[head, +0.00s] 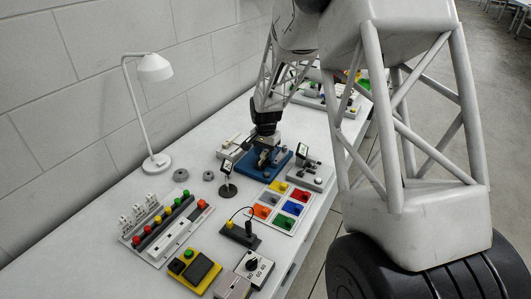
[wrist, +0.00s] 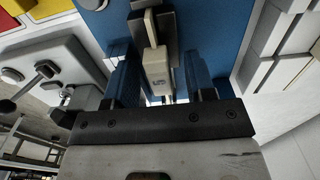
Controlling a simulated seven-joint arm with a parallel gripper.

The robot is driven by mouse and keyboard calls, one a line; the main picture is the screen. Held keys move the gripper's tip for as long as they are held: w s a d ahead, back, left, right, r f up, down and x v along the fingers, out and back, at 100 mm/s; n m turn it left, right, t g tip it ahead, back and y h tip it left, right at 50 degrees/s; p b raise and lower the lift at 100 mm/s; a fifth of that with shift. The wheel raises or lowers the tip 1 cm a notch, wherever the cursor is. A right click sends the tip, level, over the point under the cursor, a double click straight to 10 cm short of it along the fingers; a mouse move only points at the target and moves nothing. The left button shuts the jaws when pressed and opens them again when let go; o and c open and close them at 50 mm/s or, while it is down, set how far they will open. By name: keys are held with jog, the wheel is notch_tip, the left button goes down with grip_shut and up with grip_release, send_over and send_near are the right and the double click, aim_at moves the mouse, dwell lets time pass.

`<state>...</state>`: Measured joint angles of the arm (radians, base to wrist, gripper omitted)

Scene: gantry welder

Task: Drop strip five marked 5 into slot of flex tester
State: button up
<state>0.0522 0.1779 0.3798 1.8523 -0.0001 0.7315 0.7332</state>
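The cream strip (wrist: 157,68), with a small mark on its wide end that I cannot read for certain, shows in the wrist view. It lies between the two fingers of my gripper (wrist: 160,75), which stand apart with what looks like a gap beside the strip. Its thin end reaches over a grey metal part (wrist: 168,22) on a blue base; I cannot tell whether it sits in a slot. In the head view my gripper (head: 264,145) is low over the blue-based device (head: 279,159), apparently the flex tester, and hides much of it. The strip is not distinguishable there.
A grey lever unit (head: 312,176) stands right of the blue base, and a tray of coloured blocks (head: 281,222) in front. A small stand (head: 228,188), a rack of coloured knobs (head: 166,226) and a lamp (head: 154,70) are to the left.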

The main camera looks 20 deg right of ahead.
jog(key=shift+r, duration=0.1)
jog(key=shift+r, duration=3.85)
jog(key=shift+s+r, duration=0.4)
jog(key=shift+s, duration=0.05)
jog(key=s+a+r+n+t, duration=0.1)
jog(key=s+r+n, duration=0.1)
jog(key=s+r, duration=0.65)
jog(key=s+a+r+n, duration=0.15)
jog(key=s+r, duration=0.35)
jog(key=s, duration=0.7)
jog(key=s+n+t, duration=0.1)
jog(key=s+n, duration=0.4)
jog(key=s, duration=1.7)
jog(key=shift+s+a+r+t, duration=0.2)
jog(key=shift+a+r+t, duration=0.1)
jog(key=shift+a+r, duration=0.15)
